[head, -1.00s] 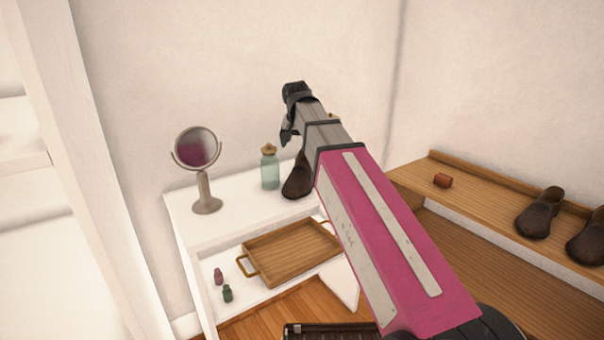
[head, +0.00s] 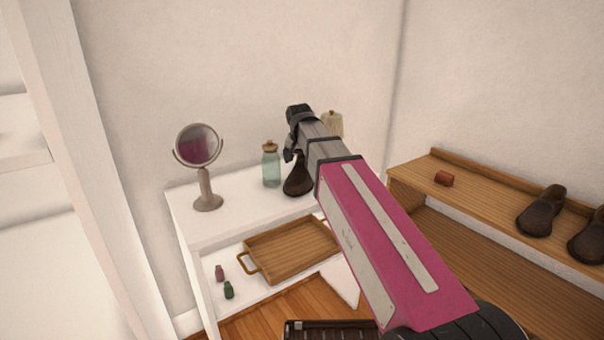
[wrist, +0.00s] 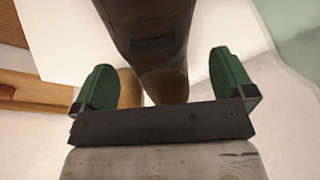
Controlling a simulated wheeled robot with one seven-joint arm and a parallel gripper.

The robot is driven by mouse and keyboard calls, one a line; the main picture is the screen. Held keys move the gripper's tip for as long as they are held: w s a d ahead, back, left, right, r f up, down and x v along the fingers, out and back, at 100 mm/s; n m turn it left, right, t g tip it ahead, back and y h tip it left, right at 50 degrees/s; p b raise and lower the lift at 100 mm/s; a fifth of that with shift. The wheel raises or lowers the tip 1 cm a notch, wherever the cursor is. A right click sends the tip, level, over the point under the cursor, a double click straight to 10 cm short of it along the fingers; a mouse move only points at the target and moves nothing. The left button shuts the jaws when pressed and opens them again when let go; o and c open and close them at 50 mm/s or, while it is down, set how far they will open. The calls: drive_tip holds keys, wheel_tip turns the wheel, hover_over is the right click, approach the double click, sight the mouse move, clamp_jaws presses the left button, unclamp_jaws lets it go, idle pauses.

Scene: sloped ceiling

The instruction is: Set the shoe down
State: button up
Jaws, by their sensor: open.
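The dark brown shoe (head: 298,181) stands on the white table (head: 228,224), to the right of a teal glass bottle. Its upper part is partly hidden by my arm in the head view. In the wrist view the shoe (wrist: 150,35) reaches down between the two green fingers of my gripper (wrist: 165,82). The fingers are spread apart, with a gap visible on each side of the shoe. In the head view my gripper (head: 290,153) is mostly hidden and sits at the shoe's top.
The teal bottle (head: 271,166) and a round mirror (head: 204,188) stand left of the shoe. A pale jar (head: 332,123) shows behind my arm. A wooden tray (head: 290,262) and two small bottles lie below. A wooden bench (head: 490,189) at right holds a red object and two shoes.

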drive_tip(key=shift+x, duration=1.3)
drive_tip(key=c, duration=1.1)
drive_tip(key=shift+r, duration=0.15)
